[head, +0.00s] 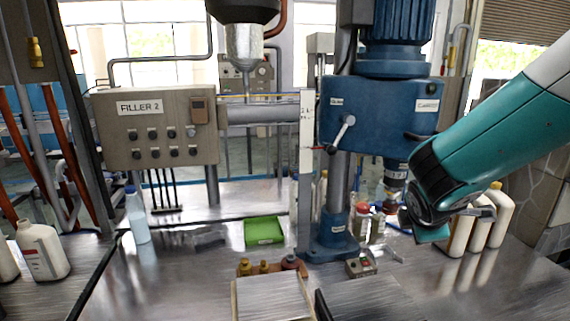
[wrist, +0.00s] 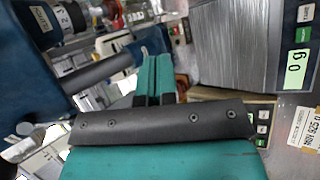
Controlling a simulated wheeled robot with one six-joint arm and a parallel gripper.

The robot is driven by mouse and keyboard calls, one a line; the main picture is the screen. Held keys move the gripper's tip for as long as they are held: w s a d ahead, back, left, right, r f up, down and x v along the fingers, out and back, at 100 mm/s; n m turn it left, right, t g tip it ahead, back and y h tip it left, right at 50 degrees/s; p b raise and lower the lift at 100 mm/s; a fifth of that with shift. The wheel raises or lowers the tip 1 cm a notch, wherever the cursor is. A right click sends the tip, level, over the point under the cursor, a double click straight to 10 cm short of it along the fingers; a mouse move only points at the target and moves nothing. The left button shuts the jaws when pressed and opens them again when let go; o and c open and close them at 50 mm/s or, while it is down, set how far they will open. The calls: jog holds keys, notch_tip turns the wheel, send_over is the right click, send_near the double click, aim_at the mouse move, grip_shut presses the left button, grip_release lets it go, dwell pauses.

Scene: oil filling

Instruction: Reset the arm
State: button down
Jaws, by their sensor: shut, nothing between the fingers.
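My gripper (wrist: 153,70) shows in the wrist view as two teal fingers pressed together with nothing between them. In the head view my teal arm comes in from the right and bends down at a dark wrist joint. The teal end of my gripper (head: 432,235) hangs above the metal bench, beside the blue capping machine (head: 372,115) and in front of several white bottles (head: 460,232). The fingertips are hard to make out there.
A FILLER 2 panel (head: 155,130) stands at left. A green tray (head: 264,231), a metal plate (head: 272,298) and a small control box (head: 360,267) are on the bench. A display reading 0 g (wrist: 296,68) shows in the wrist view. A white jug (head: 42,250) stands far left.

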jog(key=s+a+r+m+g+y, duration=0.2)
jog(key=s+a+m, duration=0.1)
jog(key=s, duration=0.6)
jog(key=s+a+r+m+g+y, duration=0.2)
jog(key=s+a, duration=0.4)
jog(key=s, duration=0.4)
jog(key=s+a+r+m+g+y, duration=0.2)
jog(key=s+a+m+g+y, duration=0.1)
jog(key=s, duration=0.6)
jog(key=shift+s+a+m+g+y, duration=0.2)
jog(key=shift+a+m+g+y, duration=0.2)
jog(key=shift+a+m+y, duration=0.5)
jog(key=shift+a, duration=0.15)
